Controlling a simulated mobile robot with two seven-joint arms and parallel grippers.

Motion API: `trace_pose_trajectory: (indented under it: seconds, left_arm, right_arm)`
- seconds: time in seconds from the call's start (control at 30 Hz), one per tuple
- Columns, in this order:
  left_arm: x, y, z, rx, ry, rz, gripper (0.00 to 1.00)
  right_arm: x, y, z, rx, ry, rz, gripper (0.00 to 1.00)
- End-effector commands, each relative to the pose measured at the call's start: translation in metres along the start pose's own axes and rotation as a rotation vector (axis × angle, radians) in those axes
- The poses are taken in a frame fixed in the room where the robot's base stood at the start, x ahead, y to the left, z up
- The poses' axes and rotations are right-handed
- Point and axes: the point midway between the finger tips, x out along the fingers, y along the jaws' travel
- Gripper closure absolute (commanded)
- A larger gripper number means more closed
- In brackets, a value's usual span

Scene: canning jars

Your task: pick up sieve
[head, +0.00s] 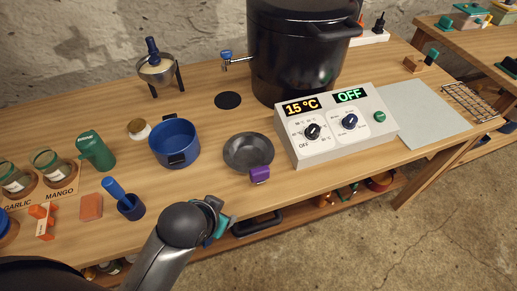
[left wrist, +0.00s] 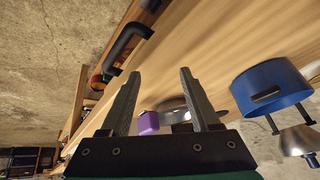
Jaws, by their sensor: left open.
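A shallow dark grey round pan with a purple handle, which may be the sieve (head: 243,146), sits on the workbench; I cannot make out any mesh. Its purple handle (head: 260,175) points to the bench's front edge. My left gripper (head: 220,222) is at the front edge, left of and nearer than that handle. In the left wrist view my left gripper (left wrist: 161,75) is open and empty. The purple handle (left wrist: 148,122) shows between its fingers, apart from them, and the right finger hides part of the grey pan (left wrist: 172,103). My right gripper is not in view.
A blue pot (head: 174,145) stands left of the pan, and a control box (head: 335,125) stands close on its right. A bowl on a tripod stand (head: 155,68) and a large black canner (head: 295,60) are behind.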

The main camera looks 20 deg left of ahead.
Motion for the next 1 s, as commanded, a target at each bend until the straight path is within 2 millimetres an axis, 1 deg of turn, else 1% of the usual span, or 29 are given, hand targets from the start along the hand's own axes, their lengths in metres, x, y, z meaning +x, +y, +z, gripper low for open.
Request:
trace_pose_trajectory:
  seconds: [0.03,0.07,0.13,0.17,0.2,0.27,0.3,0.37,0.4,0.47,0.5,0.57,0.6,0.67,0.7,0.77,0.8,0.87,0.9,0.97,1.0]
  left_arm:
    - [0.001,-0.004,-0.026,0.027,0.083,-0.030,0.38]
    - [0.000,-0.007,-0.040,0.043,0.133,-0.049,0.38]
    - [-0.005,-0.013,-0.079,0.088,0.264,-0.097,0.38]
    - [-0.009,-0.015,-0.097,0.110,0.324,-0.119,0.38]
    - [-0.016,-0.017,-0.121,0.143,0.409,-0.147,0.38]
    - [-0.030,-0.018,-0.159,0.200,0.544,-0.192,0.38]
    - [-0.041,-0.017,-0.183,0.242,0.638,-0.221,0.38]
    - [-0.061,-0.012,-0.218,0.311,0.779,-0.262,0.38]
    - [-0.077,-0.006,-0.240,0.362,0.874,-0.288,0.38]
    - [-0.102,0.004,-0.268,0.442,1.014,-0.324,0.38]
    - [-0.119,0.013,-0.285,0.499,1.107,-0.346,0.38]
    - [-0.145,0.029,-0.305,0.592,1.242,-0.376,0.38]
    - [-0.163,0.041,-0.316,0.656,1.332,-0.392,0.38]
    - [-0.188,0.062,-0.328,0.761,1.460,-0.415,0.38]
    - [-0.203,0.076,-0.333,0.836,1.544,-0.427,0.38]
    - [-0.224,0.099,-0.336,0.955,1.664,-0.441,0.38]
    - [-0.236,0.115,-0.335,1.039,1.739,-0.447,0.38]
    - [-0.250,0.138,-0.330,1.173,1.846,-0.450,0.38]
    - [-0.257,0.153,-0.325,1.269,1.911,-0.448,0.38]
    - [-0.263,0.174,-0.314,1.420,1.999,-0.441,0.38]
    - [-0.264,0.188,-0.305,1.527,2.050,-0.431,0.38]
  right_arm:
    - [0.000,0.000,-0.001,0.000,0.000,0.000,0.50]
    - [0.000,0.000,-0.001,0.000,0.001,0.000,0.50]
    - [0.000,0.002,0.000,-0.001,0.000,0.002,0.50]
    - [-0.001,0.003,0.001,-0.002,-0.001,0.004,0.50]
    - [-0.001,0.005,0.001,-0.002,-0.002,0.006,0.50]
    - [-0.001,0.007,0.002,-0.003,-0.003,0.009,0.50]
    - [-0.001,0.008,0.002,-0.004,-0.003,0.011,0.50]
    - [-0.002,0.009,0.002,-0.004,-0.003,0.012,0.50]
    - [-0.002,0.009,0.002,-0.003,-0.003,0.012,0.50]
    - [-0.002,0.010,0.002,-0.003,-0.003,0.013,0.50]
    - [-0.002,0.010,0.002,-0.002,-0.003,0.013,0.50]
    - [-0.003,0.010,0.002,-0.002,-0.002,0.014,0.50]
    - [-0.003,0.011,0.002,-0.001,-0.002,0.014,0.50]
    - [-0.003,0.011,0.002,-0.001,-0.002,0.014,0.50]
    - [-0.003,0.011,0.001,-0.001,-0.002,0.014,0.50]
    - [-0.004,0.011,0.001,-0.001,-0.001,0.014,0.50]
    - [-0.004,0.011,0.001,0.000,-0.001,0.014,0.50]
    - [-0.004,0.011,0.001,0.000,-0.001,0.014,0.50]
    - [-0.004,0.011,0.001,0.000,-0.001,0.014,0.50]
    - [-0.004,0.011,0.001,0.000,-0.001,0.014,0.50]
    - [-0.004,0.011,0.001,0.000,0.000,0.014,0.50]
